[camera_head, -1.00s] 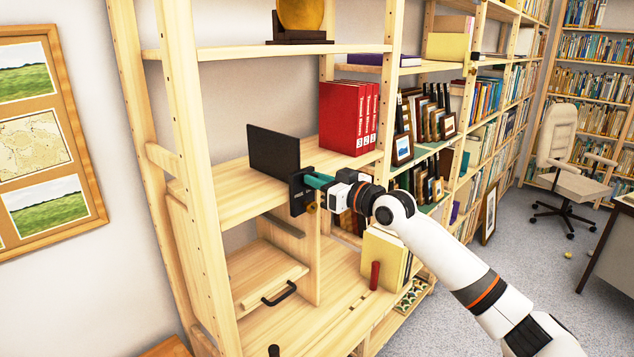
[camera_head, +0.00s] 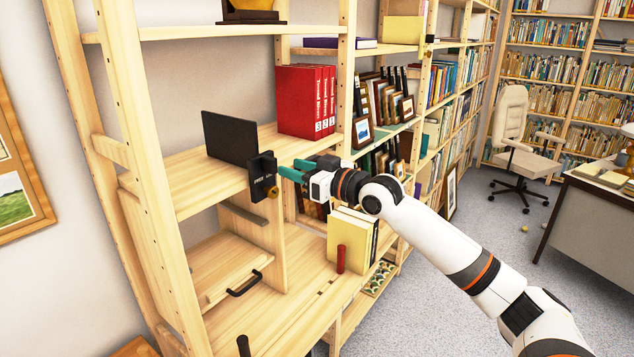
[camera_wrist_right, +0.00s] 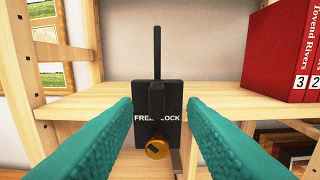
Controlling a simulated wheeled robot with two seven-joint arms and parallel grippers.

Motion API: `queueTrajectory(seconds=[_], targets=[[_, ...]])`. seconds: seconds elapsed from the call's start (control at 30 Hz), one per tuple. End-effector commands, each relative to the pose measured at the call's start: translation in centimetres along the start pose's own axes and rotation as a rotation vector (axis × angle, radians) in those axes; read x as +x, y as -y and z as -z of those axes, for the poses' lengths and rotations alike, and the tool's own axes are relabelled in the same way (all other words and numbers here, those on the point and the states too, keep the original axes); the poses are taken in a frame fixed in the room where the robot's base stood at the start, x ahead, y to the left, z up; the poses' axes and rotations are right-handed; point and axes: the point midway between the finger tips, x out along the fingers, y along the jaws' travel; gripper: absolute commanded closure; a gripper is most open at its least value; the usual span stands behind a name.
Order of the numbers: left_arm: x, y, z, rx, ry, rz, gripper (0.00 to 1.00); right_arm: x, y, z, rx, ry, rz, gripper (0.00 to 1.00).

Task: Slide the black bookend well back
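The black bookend stands upright on the middle shelf, with a thin black panel (camera_head: 229,138) and a front plate (camera_head: 263,177) at the shelf's front edge. In the right wrist view the front plate (camera_wrist_right: 158,100) reads "FREE" and "LOCK", and a brass knob (camera_wrist_right: 157,147) sits low on it. My right gripper (camera_head: 291,172) is in front of the plate. Its teal fingers (camera_wrist_right: 160,102) are spread to either side of the plate, with nothing gripped. I cannot tell whether the fingertips touch the plate. My left gripper is not in view.
Red books (camera_head: 302,101) stand to the right of the bookend on the same shelf (camera_head: 185,178). A wooden upright (camera_head: 137,120) is at left. Framed pictures (camera_head: 362,131) stand further right. Below are yellow books (camera_head: 347,243) and a drawer with a black handle (camera_head: 245,284).

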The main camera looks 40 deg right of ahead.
Motion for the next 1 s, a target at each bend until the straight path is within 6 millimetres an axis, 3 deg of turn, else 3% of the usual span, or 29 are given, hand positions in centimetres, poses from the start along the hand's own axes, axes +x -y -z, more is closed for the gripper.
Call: queueTrajectory(seconds=[0.1,0.33,1.0], targets=[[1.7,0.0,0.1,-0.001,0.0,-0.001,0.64,-2.9,0.1,0.8,-0.005,-0.005,0.001,0.62],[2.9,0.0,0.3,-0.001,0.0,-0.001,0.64,-5.9,0.1,0.4,-0.001,-0.002,0.001,0.62],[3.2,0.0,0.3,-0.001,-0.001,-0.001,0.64,-6.8,-0.1,0.0,0.0,0.001,-0.002,0.62]])
